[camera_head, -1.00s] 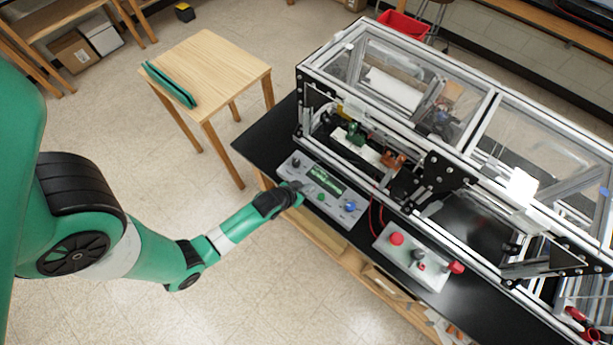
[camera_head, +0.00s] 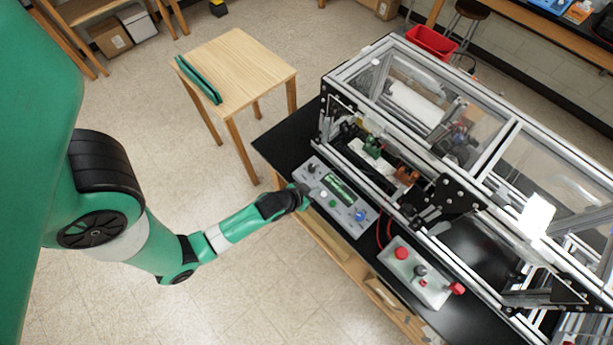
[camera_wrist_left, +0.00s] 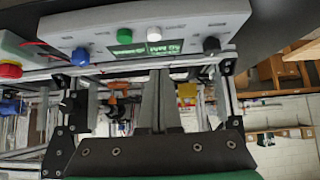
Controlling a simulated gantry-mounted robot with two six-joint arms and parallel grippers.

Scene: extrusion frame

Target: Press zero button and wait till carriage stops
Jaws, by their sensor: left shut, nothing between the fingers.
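The grey control box (camera_head: 347,212) sits at the front edge of the black bench. It has a green display (camera_head: 338,186), a black knob (camera_head: 311,168), a white button (camera_head: 323,194), a green button (camera_head: 333,204) and a blue knob (camera_head: 360,215). Button labels are too small to read. My left gripper (camera_head: 306,190) is shut and empty at the box's front edge, beside the white button. In the left wrist view its fingers (camera_wrist_left: 158,100) point toward the box face (camera_wrist_left: 180,20), apart from the white button (camera_wrist_left: 154,34). I cannot tell which part is the carriage.
A second grey box with a red button (camera_head: 401,253) stands to the right on the bench. The extrusion frame (camera_head: 470,215) with clear panels is behind both boxes. A wooden side table (camera_head: 245,70) stands back left. The floor in front is open.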

